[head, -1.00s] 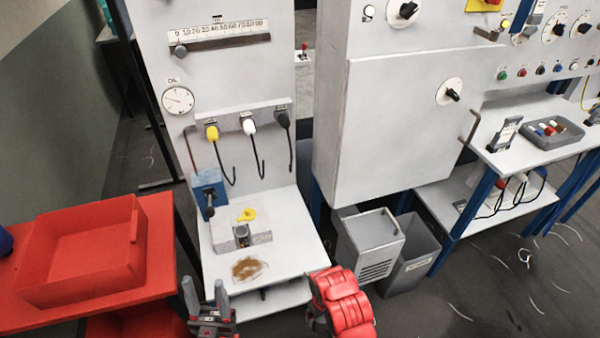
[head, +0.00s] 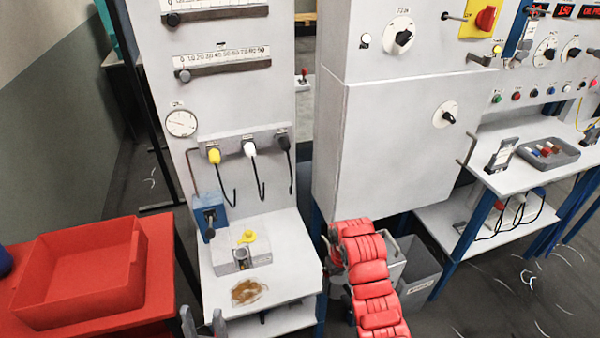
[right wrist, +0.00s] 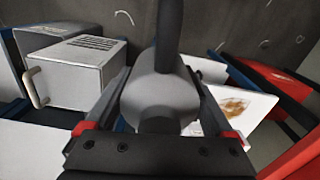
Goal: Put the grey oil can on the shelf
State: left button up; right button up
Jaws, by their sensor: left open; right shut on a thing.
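The grey oil can (right wrist: 160,98) is between the fingers of my right gripper (right wrist: 160,78), which is shut on it. Its dark spout or handle rises through the top of the right wrist view. In the head view my red right arm hides most of this gripper, and I cannot make out the can there. My left gripper (head: 203,322) is open and empty at the bottom edge, in front of the white bench. The white bench top (head: 290,250) has a brown oil stain (head: 248,291) on it. A lower white shelf (head: 285,320) shows partly beneath.
A red tray (head: 80,270) stands on a red table at left. A grey bin (head: 418,265) and a white-grey box (right wrist: 72,72) stand right of the bench.

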jog(key=w+d+r+m, duration=0.1)
jog(key=w+d+r, duration=0.1)
jog(key=w+r, duration=0.35)
jog(key=w+d+r+m, duration=0.1)
jog(key=w+d+r, duration=0.2)
jog(key=r, duration=0.5)
notch_tip(320, 180, up, 13)
jog(key=d+m, duration=0.1)
jog(key=m, duration=0.1)
jog(key=shift+s+m, duration=0.4)
jog(key=shift+w+r, duration=0.1)
